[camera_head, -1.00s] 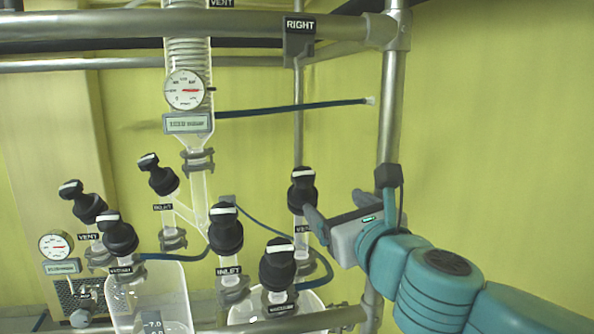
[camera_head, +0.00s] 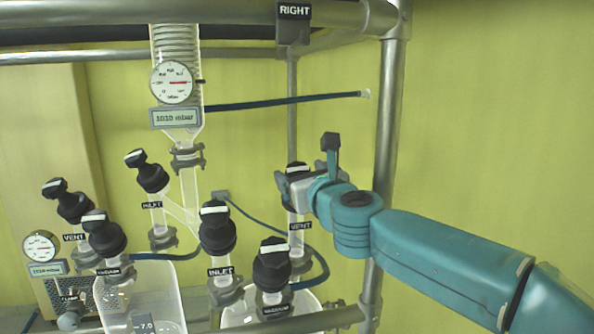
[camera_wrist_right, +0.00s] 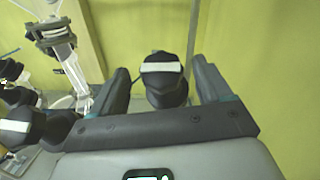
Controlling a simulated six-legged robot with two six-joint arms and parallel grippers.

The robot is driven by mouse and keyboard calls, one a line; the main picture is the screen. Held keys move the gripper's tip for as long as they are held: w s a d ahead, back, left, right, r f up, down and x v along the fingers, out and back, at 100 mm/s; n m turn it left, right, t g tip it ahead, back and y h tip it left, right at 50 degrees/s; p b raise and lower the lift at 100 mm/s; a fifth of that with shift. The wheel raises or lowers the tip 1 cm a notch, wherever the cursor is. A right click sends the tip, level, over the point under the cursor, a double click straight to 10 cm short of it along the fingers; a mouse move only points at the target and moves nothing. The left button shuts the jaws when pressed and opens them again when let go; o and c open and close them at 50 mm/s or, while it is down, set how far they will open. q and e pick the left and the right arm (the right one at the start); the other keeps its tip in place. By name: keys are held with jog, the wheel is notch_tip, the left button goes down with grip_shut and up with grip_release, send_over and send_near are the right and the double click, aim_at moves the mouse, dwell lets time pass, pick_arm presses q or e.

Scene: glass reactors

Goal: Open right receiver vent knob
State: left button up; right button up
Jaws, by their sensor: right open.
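The right receiver vent knob is black with a white bar on top. In the head view its top (camera_head: 297,168) shows behind my right gripper (camera_head: 284,184), above a glass neck labelled VENT (camera_head: 300,226). In the right wrist view the knob (camera_wrist_right: 165,83) stands between the two fingers of my open right gripper (camera_wrist_right: 163,82), with a gap on each side. Its white bar lies nearly crosswise in that view. The gripper hides most of the knob in the head view. My left gripper is not in view.
Other black knobs stand close by: the inlet knob (camera_head: 217,228) and a front knob (camera_head: 271,264). A metal post (camera_head: 392,130) rises just behind my right arm. A gauge (camera_head: 172,82) and a blue hose (camera_head: 270,103) are at the upper left. The right side is free.

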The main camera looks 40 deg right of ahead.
aim_at(297, 171)
jog(key=shift+w+d+r, duration=0.15)
jog(key=shift+w+d, duration=0.05)
jog(key=shift+w, duration=0.3)
jog(key=shift+w+d+f, duration=0.2)
jog(key=shift+w+d, duration=0.15)
jog(key=shift+w, duration=0.2)
jog(key=shift+w+d+f, duration=0.15)
jog(key=shift+w+d, duration=0.15)
jog(key=shift+w, duration=0.25)
jog(key=shift+s+a+r, duration=0.2)
jog(key=shift+s+a, duration=0.05)
jog(key=shift+s, duration=0.05)
jog(key=shift+s+r, duration=0.1)
jog(key=shift+s, duration=0.05)
jog(key=c, duration=1)
jog(key=shift+o, duration=0.2)
jog(key=shift+n+t+y, duration=0.3)
jog(key=shift+n+y, duration=0.7)
jog(key=shift+y, duration=0.1)
